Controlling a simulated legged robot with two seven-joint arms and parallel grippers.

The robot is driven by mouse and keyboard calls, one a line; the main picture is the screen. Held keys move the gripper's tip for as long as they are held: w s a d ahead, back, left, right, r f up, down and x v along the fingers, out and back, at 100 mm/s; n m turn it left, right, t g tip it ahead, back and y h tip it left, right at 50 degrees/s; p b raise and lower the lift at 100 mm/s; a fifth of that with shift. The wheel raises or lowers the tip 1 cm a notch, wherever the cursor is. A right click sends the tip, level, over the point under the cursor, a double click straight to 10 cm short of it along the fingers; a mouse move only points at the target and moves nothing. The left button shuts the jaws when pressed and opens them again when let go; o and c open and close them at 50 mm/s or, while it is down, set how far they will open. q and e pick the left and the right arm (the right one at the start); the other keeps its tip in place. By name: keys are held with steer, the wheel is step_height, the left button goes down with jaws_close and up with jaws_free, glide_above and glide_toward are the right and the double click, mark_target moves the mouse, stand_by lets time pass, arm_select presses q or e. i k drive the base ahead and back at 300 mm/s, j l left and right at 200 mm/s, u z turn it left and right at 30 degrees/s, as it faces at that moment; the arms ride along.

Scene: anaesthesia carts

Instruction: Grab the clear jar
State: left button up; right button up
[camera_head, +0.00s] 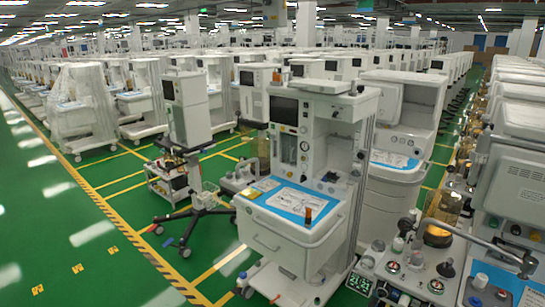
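A see-through jar (446,206) with an amber tint stands at the right, among the fittings of the nearest right-hand machine. A glowing amber part shows at its lower end, and a metal arm of the machine crosses close in front of it. I cannot tell for sure that this is the clear jar. Neither of my grippers is in view.
A white anaesthesia cart (290,240) with a blue-topped work surface stands in the centre. A wheeled stand (190,215) is left of it. Rows of carts fill the back. Green floor (60,240) is open at the left, beside a yellow-black stripe.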

mark_target(356, 170)
steer(key=i+z, duration=0.15)
steer(key=i, duration=0.45)
steer(key=i+j+z, duration=0.1)
steer(key=i, duration=0.55)
steer(key=i+j+z, duration=0.15)
steer(key=i, duration=0.45)
steer(key=j, duration=0.1)
